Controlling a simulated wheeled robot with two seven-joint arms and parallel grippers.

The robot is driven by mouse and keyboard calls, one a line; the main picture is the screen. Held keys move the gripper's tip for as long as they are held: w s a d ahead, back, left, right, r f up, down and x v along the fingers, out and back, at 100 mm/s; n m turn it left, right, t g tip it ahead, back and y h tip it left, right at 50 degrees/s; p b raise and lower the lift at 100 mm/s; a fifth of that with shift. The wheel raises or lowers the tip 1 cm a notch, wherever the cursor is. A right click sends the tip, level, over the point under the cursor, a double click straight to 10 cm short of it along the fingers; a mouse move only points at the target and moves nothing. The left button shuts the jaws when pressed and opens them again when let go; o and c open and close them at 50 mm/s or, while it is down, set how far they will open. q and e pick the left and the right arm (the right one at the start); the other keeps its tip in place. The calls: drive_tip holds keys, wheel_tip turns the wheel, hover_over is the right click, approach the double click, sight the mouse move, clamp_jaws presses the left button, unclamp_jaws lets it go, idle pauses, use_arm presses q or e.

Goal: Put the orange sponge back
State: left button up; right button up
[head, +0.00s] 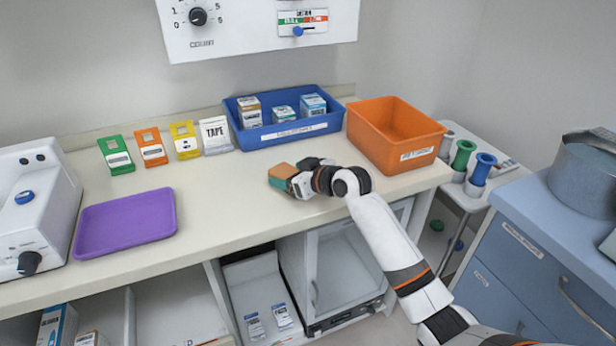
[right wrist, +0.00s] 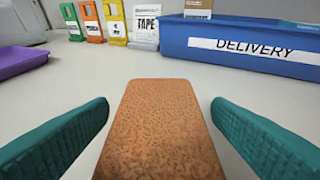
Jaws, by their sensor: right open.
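The orange sponge (head: 281,171) lies on the counter (head: 225,205) in front of the blue bin. In the right wrist view the sponge (right wrist: 160,130) lies between the two teal fingers, with a visible gap on each side. My right gripper (head: 288,176) is open around the sponge and not closed on it; it also shows in the right wrist view (right wrist: 160,125). Part of the sponge is hidden by the gripper in the head view. My left gripper is not in view.
A blue bin labelled DELIVERY (right wrist: 240,45) holds boxes. An orange bin (head: 395,135) stands to its right. A purple tray (head: 125,222) lies left. Green, orange and yellow clips (head: 151,147) and a TAPE packet (head: 215,135) stand at the back. The counter between tray and gripper is clear.

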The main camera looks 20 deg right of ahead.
drive_tip(key=v, duration=1)
drive_tip(key=shift+s+r, duration=0.15)
